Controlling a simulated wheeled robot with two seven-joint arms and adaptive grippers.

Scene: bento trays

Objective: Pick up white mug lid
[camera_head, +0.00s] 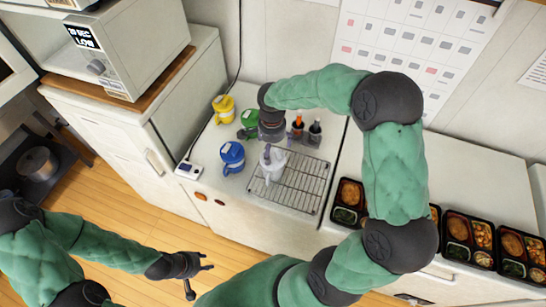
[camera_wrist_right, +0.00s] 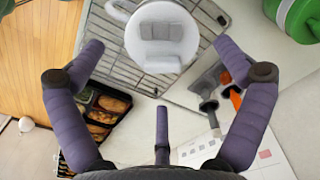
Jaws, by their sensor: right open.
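The white mug (camera_head: 273,163) stands at the left part of the wire rack in the head view. Its white round lid (camera_wrist_right: 161,36) shows at the top middle of the right wrist view, seen from above, with a raised grey tab. My right gripper (camera_wrist_right: 158,55) is open, with its purple fingers spread to either side of the lid and apart from it. In the head view the right gripper (camera_head: 268,146) hangs just behind and above the mug. My left gripper (camera_head: 203,276) is open and empty over the floor, in front of the counter.
Blue (camera_head: 232,157), yellow (camera_head: 223,107) and green (camera_head: 249,119) mugs stand left of and behind the wire rack (camera_head: 305,185). Bento trays (camera_head: 470,238) line the counter at the right. A microwave (camera_head: 135,45) sits at the upper left.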

